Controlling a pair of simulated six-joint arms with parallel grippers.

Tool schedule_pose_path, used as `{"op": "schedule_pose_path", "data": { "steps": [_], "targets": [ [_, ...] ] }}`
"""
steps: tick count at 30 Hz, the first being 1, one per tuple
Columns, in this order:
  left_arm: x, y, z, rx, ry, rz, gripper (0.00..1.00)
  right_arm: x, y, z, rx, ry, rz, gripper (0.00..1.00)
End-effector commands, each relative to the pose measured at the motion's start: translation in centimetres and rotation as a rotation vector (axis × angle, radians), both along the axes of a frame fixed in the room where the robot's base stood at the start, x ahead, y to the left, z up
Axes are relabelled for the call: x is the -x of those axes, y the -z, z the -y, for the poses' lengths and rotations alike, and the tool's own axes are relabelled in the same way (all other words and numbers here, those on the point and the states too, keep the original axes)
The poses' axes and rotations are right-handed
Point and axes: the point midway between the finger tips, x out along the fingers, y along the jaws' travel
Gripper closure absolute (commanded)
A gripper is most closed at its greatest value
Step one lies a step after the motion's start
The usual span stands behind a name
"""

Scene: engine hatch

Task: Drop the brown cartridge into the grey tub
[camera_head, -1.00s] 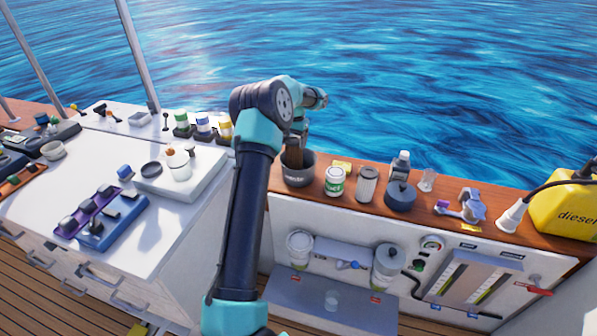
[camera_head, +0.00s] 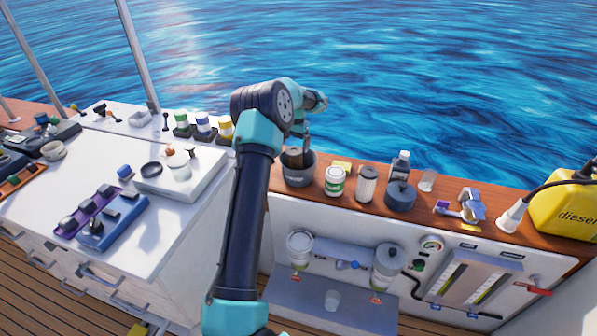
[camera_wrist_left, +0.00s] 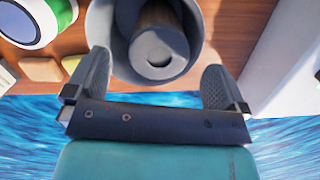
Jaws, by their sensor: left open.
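The grey tub (camera_head: 299,177) stands on the wooden ledge, and its rim (camera_wrist_left: 105,22) also shows in the left wrist view. The brown cartridge (camera_head: 294,155) is inside the tub with its grey end (camera_wrist_left: 158,55) toward the wrist camera. My left gripper (camera_wrist_left: 158,85) is open, its two dark fingers apart on either side of the cartridge's end, with a visible gap to it. In the head view the left gripper (camera_head: 304,142) is just above the tub. The lower part of the cartridge is hidden in the tub. My right gripper is not in view.
A white jar with a green label (camera_head: 335,181), a ribbed filter (camera_head: 367,185) and a dark round canister (camera_head: 400,195) stand right of the tub on the ledge. A yellow diesel can (camera_head: 568,205) is at far right. A white counter (camera_head: 150,225) lies left.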

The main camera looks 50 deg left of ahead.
Motion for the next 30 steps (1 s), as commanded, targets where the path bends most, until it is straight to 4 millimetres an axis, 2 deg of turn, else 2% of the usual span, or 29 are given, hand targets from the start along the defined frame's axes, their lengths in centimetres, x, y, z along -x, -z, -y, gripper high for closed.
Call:
{"op": "schedule_pose_path", "data": {
  "steps": [8,30],
  "targets": [
    [-0.3,-1.8,-0.1,-0.002,0.0,0.003,0.0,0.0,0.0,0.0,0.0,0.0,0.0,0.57],
    [-1.8,-15.0,-0.6,-0.001,-0.001,0.003,0.0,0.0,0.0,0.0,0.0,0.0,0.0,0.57]
  ]
}}
